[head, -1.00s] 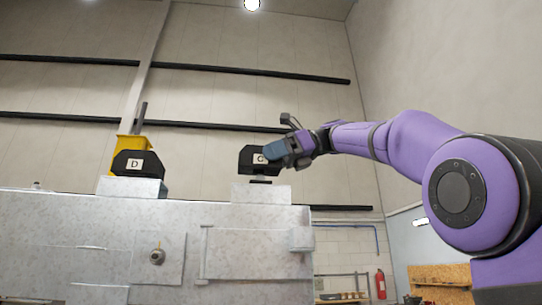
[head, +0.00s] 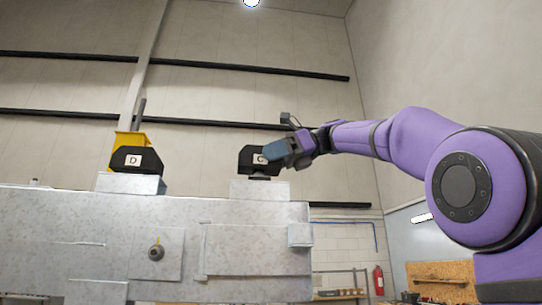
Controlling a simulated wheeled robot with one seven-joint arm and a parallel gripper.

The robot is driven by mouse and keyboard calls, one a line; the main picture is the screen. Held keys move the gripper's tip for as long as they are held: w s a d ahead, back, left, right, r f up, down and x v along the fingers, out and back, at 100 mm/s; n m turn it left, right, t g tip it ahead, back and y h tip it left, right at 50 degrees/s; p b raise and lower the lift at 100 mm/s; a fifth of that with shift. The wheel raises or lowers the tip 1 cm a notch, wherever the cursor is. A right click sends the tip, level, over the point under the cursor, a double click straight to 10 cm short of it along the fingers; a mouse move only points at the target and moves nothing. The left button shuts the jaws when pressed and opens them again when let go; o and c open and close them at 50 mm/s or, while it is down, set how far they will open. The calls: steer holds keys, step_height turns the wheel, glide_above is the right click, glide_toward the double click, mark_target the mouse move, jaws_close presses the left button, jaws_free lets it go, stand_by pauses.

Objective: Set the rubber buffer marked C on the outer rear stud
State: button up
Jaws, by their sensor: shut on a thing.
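The black rubber buffer marked C (head: 248,158) is at the right end of the frame, just above the right metal block (head: 259,191). My gripper (head: 276,153) is shut on it from the right and covers its right side and part of its label. A dark piece shows between the buffer's underside and the block top; I cannot tell whether the buffer is fully down. The stud itself is hidden. The black buffer marked D (head: 135,161) sits on the left metal block (head: 131,184).
The grey metal trailer frame (head: 190,215) fills the lower left, with a round fitting (head: 156,252) on its side. A yellow part (head: 128,141) stands behind buffer D. A red fire extinguisher (head: 379,279) hangs at the back wall. The space above the frame between the blocks is clear.

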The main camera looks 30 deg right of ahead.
steer(key=shift+f, duration=1)
steer(key=o, duration=1.2)
steer(key=shift+o, duration=0.2)
steer(key=v, duration=1)
steer(key=shift+d+r, duration=0.2)
steer(key=shift+d, duration=0.15)
steer(key=shift+s, duration=0.15)
